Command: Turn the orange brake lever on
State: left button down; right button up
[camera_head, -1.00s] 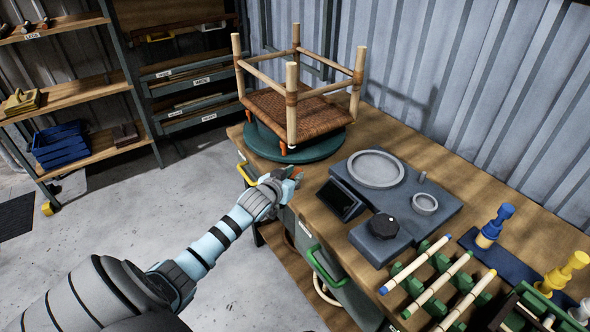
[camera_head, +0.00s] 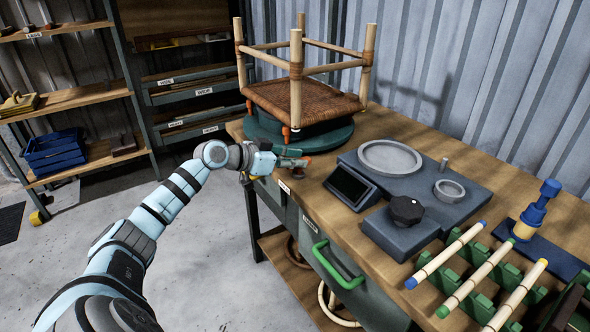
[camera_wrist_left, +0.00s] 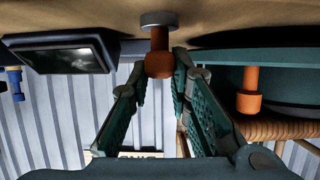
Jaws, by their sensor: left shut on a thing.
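The orange brake lever (camera_wrist_left: 159,62) is a short orange peg on a round grey base at the table edge. In the left wrist view, which looks upside down, it sits between the fingertips of my left gripper (camera_wrist_left: 160,76). The gripper is shut on it. In the head view my left gripper (camera_head: 294,158) is at the front edge of the bench, just before the green turntable (camera_head: 330,140); there it mostly hides the lever. My right gripper is not in view.
A wooden stool frame with a woven seat (camera_head: 300,100) stands on the turntable, with orange clamps (camera_head: 286,134) at its rim. A grey device with a small screen (camera_head: 350,186) stands to the right. A green drawer handle (camera_head: 335,266) juts from the bench front.

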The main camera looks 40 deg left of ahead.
pick_arm(q)
jog(key=shift+f, duration=0.2)
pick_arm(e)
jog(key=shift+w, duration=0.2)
pick_arm(q)
jog(key=c, duration=1.7)
grip_release()
jog(key=shift+o, duration=1.1)
jog(key=shift+r, duration=0.5)
notch_tip(320, 180, up, 9)
jog(key=shift+r, duration=0.1)
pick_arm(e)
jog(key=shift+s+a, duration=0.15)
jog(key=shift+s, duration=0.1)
